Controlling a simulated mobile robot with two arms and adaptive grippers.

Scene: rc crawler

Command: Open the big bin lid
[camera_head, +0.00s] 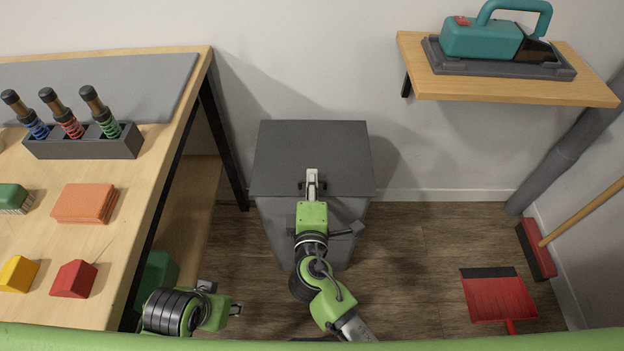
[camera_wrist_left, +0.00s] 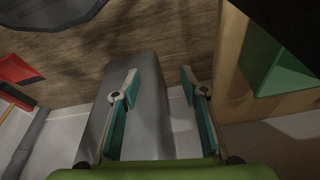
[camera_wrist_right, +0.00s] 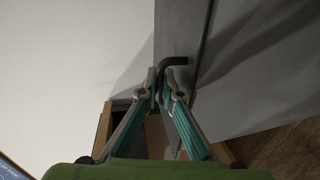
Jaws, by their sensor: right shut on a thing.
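The big grey bin (camera_head: 285,225) stands on the floor against the wall, with its flat dark grey lid (camera_head: 312,150) lying on top and looking closed. My right gripper (camera_head: 312,186) is at the front edge of the lid. In the right wrist view its fingertips (camera_wrist_right: 160,88) are shut on a dark bent handle (camera_wrist_right: 178,61) beside the lid's edge. My arm hides part of the bin's front. My left gripper (camera_head: 236,309) is low at the left, apart from the bin; in the left wrist view its fingers (camera_wrist_left: 157,77) are spread with nothing held between them.
A wooden workbench (camera_head: 150,165) with bricks and a rack of tools stands to the left of the bin. A wall shelf (camera_head: 510,92) with a teal machine is at the upper right. A red dustpan (camera_head: 497,297) and a broom (camera_head: 537,250) are at the right.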

